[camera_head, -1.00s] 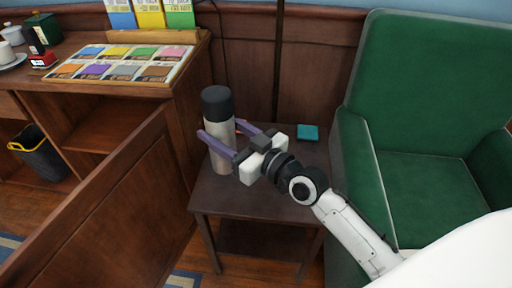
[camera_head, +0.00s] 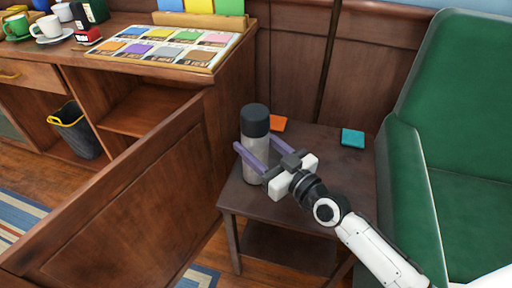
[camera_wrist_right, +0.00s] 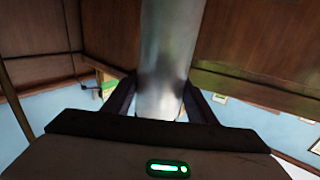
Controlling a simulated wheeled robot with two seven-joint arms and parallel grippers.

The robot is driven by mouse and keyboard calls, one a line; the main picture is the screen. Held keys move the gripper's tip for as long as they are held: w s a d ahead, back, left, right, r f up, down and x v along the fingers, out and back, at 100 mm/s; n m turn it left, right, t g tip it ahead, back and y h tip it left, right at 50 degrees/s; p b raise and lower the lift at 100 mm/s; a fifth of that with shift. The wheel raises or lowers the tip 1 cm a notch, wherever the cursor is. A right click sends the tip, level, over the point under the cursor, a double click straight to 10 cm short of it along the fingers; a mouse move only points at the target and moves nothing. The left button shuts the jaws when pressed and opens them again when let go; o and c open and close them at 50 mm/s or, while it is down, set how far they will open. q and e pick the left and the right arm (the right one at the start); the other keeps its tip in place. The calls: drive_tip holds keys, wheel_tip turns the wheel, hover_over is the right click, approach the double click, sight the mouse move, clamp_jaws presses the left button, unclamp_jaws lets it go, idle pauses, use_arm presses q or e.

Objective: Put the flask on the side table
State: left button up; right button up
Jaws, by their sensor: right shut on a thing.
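The flask (camera_head: 256,170) has a grey metallic body and a black cap. It is upright over the left part of the dark brown side table (camera_head: 305,210). I cannot tell whether its base touches the tabletop. My right gripper (camera_head: 256,147) is shut on the flask's body, its two purple fingers on either side. In the right wrist view the flask (camera_wrist_right: 168,60) runs up between the dark fingers. My left gripper is not in view.
An orange square (camera_head: 278,124) and a teal square (camera_head: 352,138) lie at the table's back. A green armchair (camera_head: 455,215) stands at right. A wooden panel (camera_head: 130,200) and a desk (camera_head: 235,85) with cups and color cards are at left.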

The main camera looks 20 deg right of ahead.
drive_tip(key=shift+r, duration=0.1)
drive_tip(key=o, duration=1.4)
drive_tip(key=shift+c, duration=0.2)
drive_tip(key=shift+s, duration=0.1)
drive_tip(key=p+v, duration=0.1)
drive_tip(key=v, duration=1)
drive_tip(key=shift+s+d, duration=0.15)
drive_tip(key=shift+s, duration=0.2)
